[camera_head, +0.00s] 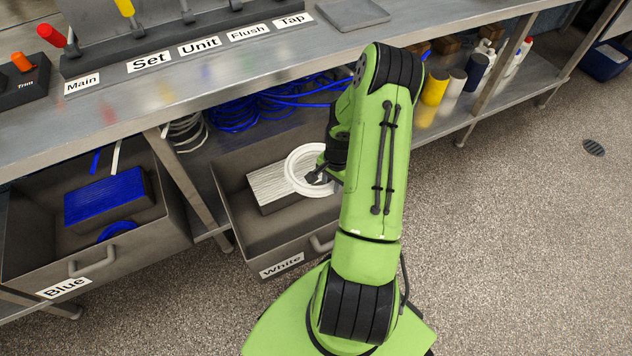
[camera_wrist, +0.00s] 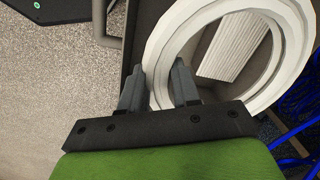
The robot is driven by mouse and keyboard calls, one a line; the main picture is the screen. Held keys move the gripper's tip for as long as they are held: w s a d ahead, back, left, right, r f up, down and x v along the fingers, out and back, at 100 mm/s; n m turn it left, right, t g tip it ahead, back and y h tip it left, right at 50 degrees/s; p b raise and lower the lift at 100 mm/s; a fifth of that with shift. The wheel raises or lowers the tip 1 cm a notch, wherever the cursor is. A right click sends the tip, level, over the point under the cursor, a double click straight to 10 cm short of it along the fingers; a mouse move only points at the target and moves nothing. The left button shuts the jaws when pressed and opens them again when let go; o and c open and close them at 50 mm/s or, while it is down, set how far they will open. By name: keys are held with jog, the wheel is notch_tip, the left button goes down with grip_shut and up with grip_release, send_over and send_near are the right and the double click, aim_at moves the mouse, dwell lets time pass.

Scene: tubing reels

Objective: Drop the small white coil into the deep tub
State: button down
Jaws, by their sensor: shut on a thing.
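The white coil (camera_head: 291,172), a ring, is held in my gripper (camera_head: 319,177) above the grey tub (camera_head: 234,220) labelled "White". In the wrist view my gripper (camera_wrist: 162,82) has its two fingers on either side of the near band of the coil (camera_wrist: 160,45), shut on it. The coil overlaps the tub's opening in the head view; its exact height over the tub is unclear. Inside this tub lies a white ribbed block (camera_head: 268,193), partly hidden by the coil. My arm hides the tub's right part.
Another grey tub (camera_head: 30,259), labelled "Blue", holds a blue block (camera_head: 105,200) and blue tubing. The metal workbench (camera_head: 240,58) stands above and behind both tubs. Loose blue tubing (camera_head: 240,110) and white tubing (camera_head: 184,130) lie on the lower shelf. The speckled floor at right is mostly clear.

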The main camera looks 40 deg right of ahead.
notch_tip(320, 180, down, 6)
jog(key=b, duration=0.4)
jog(key=shift+r, duration=0.1)
jog(key=c, duration=0.7)
grip_release()
jog(key=shift+r, duration=0.1)
jog(key=shift+c, duration=0.2)
notch_tip(320, 180, up, 16)
jog(key=s+p, duration=0.1)
jog(key=p, duration=0.4)
jog(key=shift+p, duration=0.35)
